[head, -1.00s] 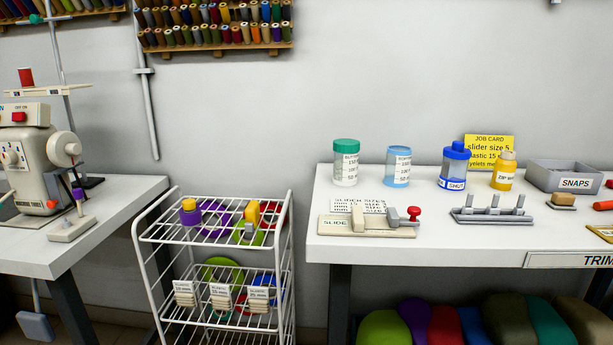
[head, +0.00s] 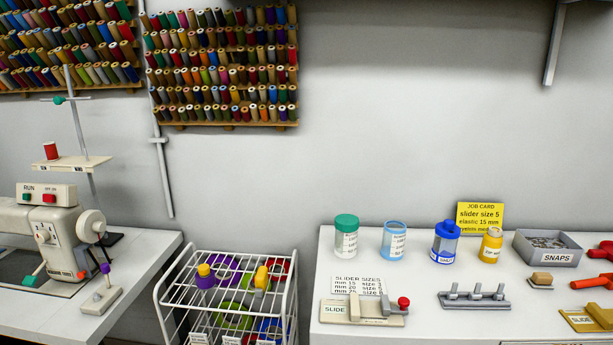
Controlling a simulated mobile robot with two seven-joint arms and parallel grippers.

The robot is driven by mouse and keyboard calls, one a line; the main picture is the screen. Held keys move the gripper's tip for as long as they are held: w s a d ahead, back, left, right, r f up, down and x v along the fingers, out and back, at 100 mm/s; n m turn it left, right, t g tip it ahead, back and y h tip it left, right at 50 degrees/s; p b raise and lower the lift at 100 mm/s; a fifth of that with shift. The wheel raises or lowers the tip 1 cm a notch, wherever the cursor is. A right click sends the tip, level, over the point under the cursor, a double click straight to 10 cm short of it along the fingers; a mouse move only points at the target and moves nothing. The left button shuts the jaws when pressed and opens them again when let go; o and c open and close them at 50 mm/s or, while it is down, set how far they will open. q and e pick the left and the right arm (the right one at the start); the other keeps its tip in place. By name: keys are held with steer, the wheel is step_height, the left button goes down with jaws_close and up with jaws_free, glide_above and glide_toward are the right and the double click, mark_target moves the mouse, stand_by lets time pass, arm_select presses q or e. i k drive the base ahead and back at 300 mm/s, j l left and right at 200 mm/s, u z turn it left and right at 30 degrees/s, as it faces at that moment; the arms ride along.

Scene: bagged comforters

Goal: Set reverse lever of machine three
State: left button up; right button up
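A cream sewing machine (head: 58,245) stands on the white table at the left, cut off by the picture's left edge. It has a red and green button box marked RUN, a round handwheel (head: 91,226) and a teal lever-like part (head: 35,276) low on its front. A small orange part (head: 82,275) sits at its lower right. I cannot read a machine number, so I cannot tell whether it is machine three. Neither of my grippers shows in the head view.
A white wire cart (head: 170,292) with spools stands between the left table (head: 150,250) and the right table (head: 480,325). The right table bears jars, a SNAPS tray (head: 547,249) and slider fixtures (head: 362,312). Thread racks (head: 225,70) hang on the wall.

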mark_target(29, 281)
steer(key=u, duration=1.3)
